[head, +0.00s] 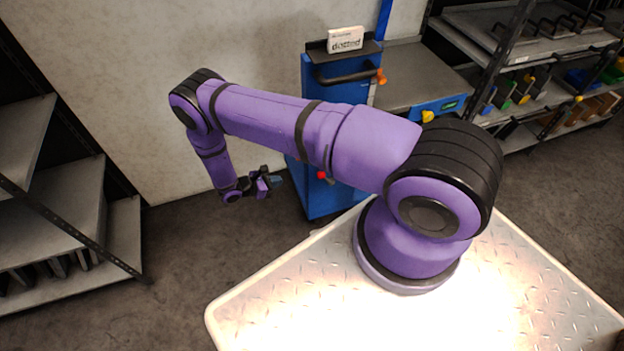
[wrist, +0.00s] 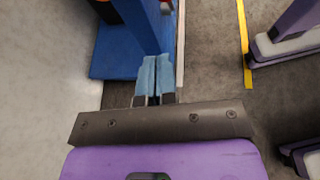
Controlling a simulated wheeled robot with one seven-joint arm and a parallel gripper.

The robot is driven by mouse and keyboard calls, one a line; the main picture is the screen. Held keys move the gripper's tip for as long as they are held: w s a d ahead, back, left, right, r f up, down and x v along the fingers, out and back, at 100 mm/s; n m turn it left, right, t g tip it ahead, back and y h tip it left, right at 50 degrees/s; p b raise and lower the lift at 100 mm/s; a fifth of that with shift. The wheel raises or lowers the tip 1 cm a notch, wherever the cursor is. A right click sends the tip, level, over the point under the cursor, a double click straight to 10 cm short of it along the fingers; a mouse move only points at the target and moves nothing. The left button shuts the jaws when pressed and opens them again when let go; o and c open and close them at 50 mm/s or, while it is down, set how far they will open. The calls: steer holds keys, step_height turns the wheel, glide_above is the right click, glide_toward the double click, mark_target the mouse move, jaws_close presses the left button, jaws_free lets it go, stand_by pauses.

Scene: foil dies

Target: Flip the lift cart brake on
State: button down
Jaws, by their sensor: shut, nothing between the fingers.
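The blue lift cart (head: 318,75) stands against the wall, partly hidden behind my arm. It has a black push handle (head: 345,74) and an orange knob (head: 381,76) at its right side. Lower down, a red knob (head: 321,175) on a small lever shows just under my arm. No label tells which control is the brake. My gripper (head: 277,181) is left of the red knob, apart from it, with empty jaws. In the wrist view the blue fingertips (wrist: 157,64) are together, in front of the cart's blue body (wrist: 117,52).
A grey platform (head: 405,70) with a yellow knob (head: 427,116) sits right of the cart's column. Shelving (head: 85,200) stands at left, more racks (head: 530,45) at right. Floor (head: 200,265) between is clear.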

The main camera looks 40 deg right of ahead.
step_height(320, 180, down, 3)
steer(key=s, duration=0.2)
glide_toward(326, 179)
steer(key=d, duration=0.2)
steer(key=shift+w+d+f+n, duration=0.2)
steer(key=shift+d+n, duration=0.2)
steer(key=shift+d, duration=0.15)
